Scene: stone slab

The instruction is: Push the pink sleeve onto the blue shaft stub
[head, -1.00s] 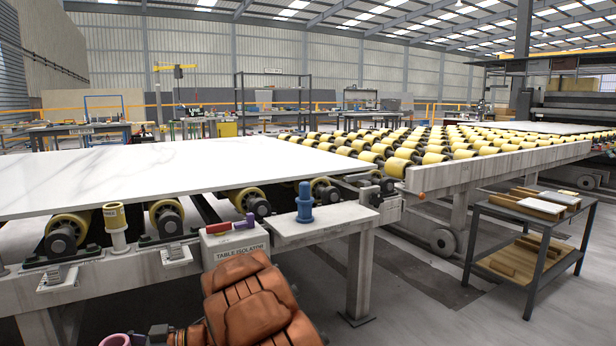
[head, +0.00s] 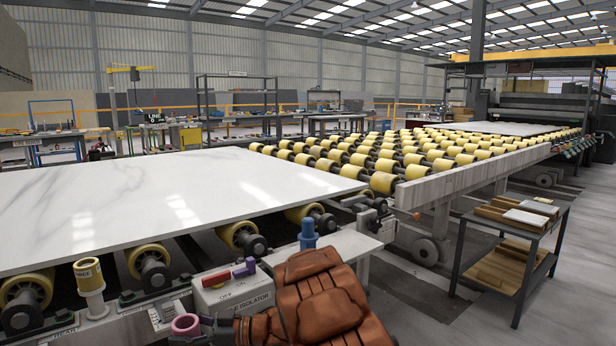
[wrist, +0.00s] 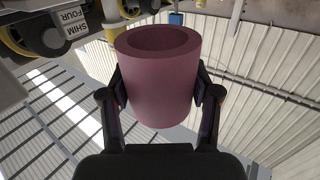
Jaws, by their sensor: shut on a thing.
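The pink sleeve (head: 186,334) is a short, thick-walled tube. It is in my gripper (head: 200,328) at the bottom of the head view, its open end facing up. In the wrist view the sleeve (wrist: 158,90) sits between both fingers of my gripper (wrist: 160,94), which press on its sides. The blue shaft stub (head: 308,236) stands upright on the bench ledge, right of the sleeve and farther back. The sleeve is well apart from the stub. A small blue patch shows at the wrist view's top; I cannot tell what it is.
A grey isolator box (head: 232,294) with a red and purple handle stands between sleeve and stub. A cream post (head: 91,283) stands at left. A white slab (head: 170,200) lies on yellow rollers behind. A dark cart (head: 515,250) is at right, with open floor around it.

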